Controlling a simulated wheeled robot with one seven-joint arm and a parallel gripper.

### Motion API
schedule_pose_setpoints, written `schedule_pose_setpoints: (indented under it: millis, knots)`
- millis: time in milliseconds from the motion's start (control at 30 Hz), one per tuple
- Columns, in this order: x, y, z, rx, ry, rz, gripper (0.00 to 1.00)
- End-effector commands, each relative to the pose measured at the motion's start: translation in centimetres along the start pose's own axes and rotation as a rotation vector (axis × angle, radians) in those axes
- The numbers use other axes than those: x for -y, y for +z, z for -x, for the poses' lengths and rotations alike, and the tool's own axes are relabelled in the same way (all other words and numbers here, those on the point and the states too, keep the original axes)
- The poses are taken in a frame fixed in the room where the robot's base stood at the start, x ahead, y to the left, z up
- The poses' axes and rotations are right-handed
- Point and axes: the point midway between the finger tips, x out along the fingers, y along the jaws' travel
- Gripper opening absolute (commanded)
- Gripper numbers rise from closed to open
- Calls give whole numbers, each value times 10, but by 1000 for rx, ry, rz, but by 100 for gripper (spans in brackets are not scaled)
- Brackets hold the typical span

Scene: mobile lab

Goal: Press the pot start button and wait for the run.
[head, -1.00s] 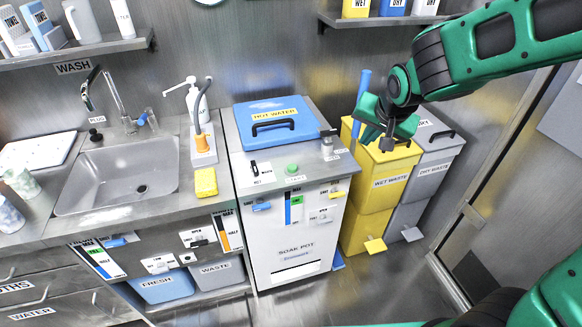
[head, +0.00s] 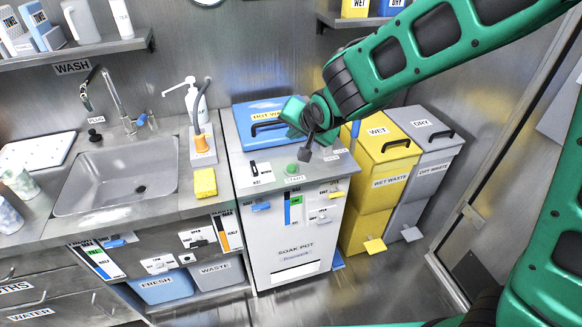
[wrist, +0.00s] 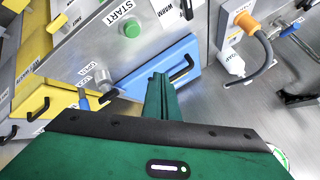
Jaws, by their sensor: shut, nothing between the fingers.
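The soak pot (head: 290,232) is a white cabinet with a steel top and a blue lid (head: 250,117). Its green start button (head: 292,168) sits on the top near the front edge. In the wrist view the green button (wrist: 129,27) is at the top, beside the START label. My gripper (head: 304,155) is shut and empty, above the pot top just right of and behind the button, apart from it as far as I can tell. In the wrist view the shut fingers (wrist: 158,95) point up the picture. My arm hides part of the lid.
The sink (head: 120,175) and a yellow sponge (head: 205,182) are to the left. A soap bottle (head: 190,105) stands behind the sponge. The yellow wet waste bin (head: 392,180) and grey dry waste bin (head: 428,170) stand right of the pot. Open floor lies in front.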

Motion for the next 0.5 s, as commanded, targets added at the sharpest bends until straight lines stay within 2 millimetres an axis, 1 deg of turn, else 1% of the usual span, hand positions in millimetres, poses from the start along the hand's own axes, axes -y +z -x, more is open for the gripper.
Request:
schedule_pose_setpoints:
  millis: [500]
  knots:
    - [-31, 31, -42, 3, 3, 2, 0]
